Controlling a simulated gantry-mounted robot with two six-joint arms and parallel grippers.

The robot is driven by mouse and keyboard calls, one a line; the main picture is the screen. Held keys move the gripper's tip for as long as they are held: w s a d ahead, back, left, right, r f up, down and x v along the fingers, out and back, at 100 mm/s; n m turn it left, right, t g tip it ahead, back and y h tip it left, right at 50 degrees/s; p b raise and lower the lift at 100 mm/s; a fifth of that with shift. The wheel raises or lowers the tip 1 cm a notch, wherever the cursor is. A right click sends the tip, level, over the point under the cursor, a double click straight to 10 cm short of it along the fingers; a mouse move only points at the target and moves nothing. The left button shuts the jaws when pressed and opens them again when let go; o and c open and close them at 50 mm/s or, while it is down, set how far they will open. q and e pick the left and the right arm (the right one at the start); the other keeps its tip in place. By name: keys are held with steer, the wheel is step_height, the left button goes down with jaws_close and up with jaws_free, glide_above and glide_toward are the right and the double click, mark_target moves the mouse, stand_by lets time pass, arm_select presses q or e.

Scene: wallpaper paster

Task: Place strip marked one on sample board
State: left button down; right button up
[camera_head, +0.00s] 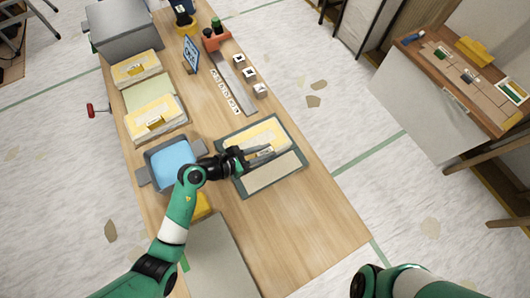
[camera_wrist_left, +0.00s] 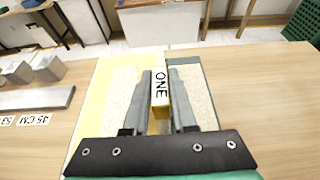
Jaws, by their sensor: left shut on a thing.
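My left gripper (camera_head: 266,154) is over the sample board (camera_head: 272,174), which has a dark green rim and a beige face. In the left wrist view, my left gripper (camera_wrist_left: 160,98) is shut on a yellow strip (camera_wrist_left: 160,92) with a white label reading ONE, held upright between the fingers. The board (camera_wrist_left: 203,92) lies below and behind it, with a yellow sheet along its left part. Whether the strip touches the board cannot be told. My right arm shows only at the bottom right of the head view; its gripper is outside the picture.
A blue-filled tray (camera_head: 172,163) stands left of the board, close to my left arm. Yellow-and-white stacks (camera_head: 155,118), a grey ruler (camera_head: 233,83) and small blocks (camera_head: 249,72) lie farther back. The wooden table (camera_head: 315,220) is clear to the board's right and front.

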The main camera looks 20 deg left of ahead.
arm_select(q)
steer(key=shift+f, duration=0.1)
steer(key=c, duration=1.2)
jaws_free()
steer(key=shift+f, duration=0.15)
steer(key=o, duration=0.5)
